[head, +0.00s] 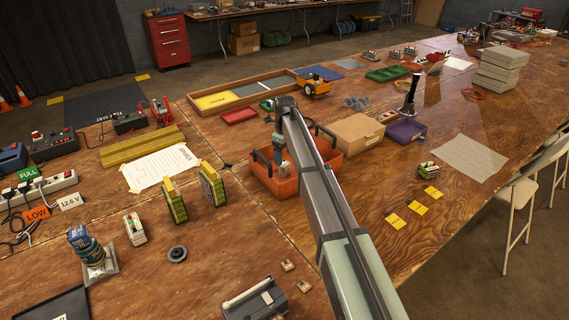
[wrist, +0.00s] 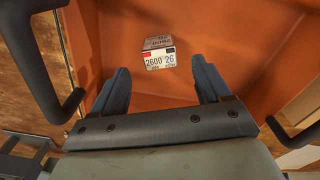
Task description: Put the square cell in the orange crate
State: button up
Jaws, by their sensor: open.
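The orange crate (head: 272,184) stands near the middle of the table, with dark handles and partly hidden by my arm. In the wrist view its orange floor (wrist: 225,25) fills most of the picture. A small square cell (wrist: 160,58), with a grey top and a white label reading "2600", lies inside the crate, between and beyond my fingertips. My gripper (wrist: 160,80) is open over the crate with nothing between its fingers. In the head view my gripper (head: 280,153) points down at the crate, its fingertips not clear. The cell inside is hidden there.
Two yellow-sided packs (head: 192,194) stand left of the crate. Bare table lies between the packs and the crate.

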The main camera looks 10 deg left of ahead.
aim_at(285, 164)
jog(key=shift+r, duration=2.95)
